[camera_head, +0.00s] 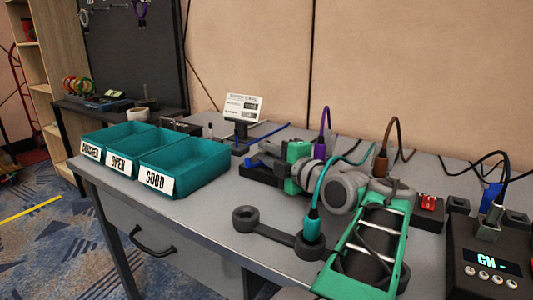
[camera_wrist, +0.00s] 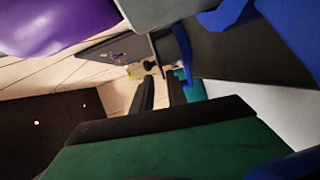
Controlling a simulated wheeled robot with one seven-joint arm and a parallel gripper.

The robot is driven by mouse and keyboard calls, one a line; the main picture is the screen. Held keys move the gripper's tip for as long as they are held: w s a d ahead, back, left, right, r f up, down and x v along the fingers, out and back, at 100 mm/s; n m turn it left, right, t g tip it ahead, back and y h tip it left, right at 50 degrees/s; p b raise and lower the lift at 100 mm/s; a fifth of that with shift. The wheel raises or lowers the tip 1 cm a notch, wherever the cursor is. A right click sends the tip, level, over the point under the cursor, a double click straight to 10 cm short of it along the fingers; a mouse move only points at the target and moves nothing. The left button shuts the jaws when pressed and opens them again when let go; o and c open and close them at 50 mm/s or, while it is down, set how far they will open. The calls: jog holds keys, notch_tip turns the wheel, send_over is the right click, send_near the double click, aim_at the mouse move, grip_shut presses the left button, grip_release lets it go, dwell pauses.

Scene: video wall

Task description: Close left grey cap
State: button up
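My green and grey arm reaches from the lower right over the table to my gripper (camera_head: 262,163), which is small and partly hidden among dark and blue parts. In the wrist view two narrow dark bars stand near the middle, with a dark green block with a black edge below. I cannot tell which are fingertips, or whether the gripper is open. No grey cap can be clearly picked out. A dark grey part (camera_head: 246,218) with two round ends lies on the table in front of the arm. A teal connector (camera_head: 312,227) stands in its right end.
Three teal bins (camera_head: 198,166) labelled with white tags stand at the left of the grey table (camera_head: 200,225). A sign (camera_head: 243,107) stands at the back. Purple (camera_head: 320,146) and brown (camera_head: 381,160) connectors rise behind the arm. A black device (camera_head: 488,262) with a display is at right.

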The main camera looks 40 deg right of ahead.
jog(key=shift+o, duration=0.5)
jog(key=shift+s, duration=0.1)
jog(key=s+p, duration=0.1)
jog(key=s, duration=0.2)
jog(key=s+r+p, duration=0.1)
jog(key=s+p, duration=0.1)
jog(key=shift+s+r, duration=0.15)
jog(key=shift+s, duration=0.25)
jog(key=shift+s+a+p, duration=0.15)
jog(key=shift+s+p, duration=0.5)
jog(key=shift+p, duration=0.4)
jog(key=shift+s+f, duration=0.2)
jog(key=shift+f, duration=0.25)
jog(key=shift+r, duration=0.1)
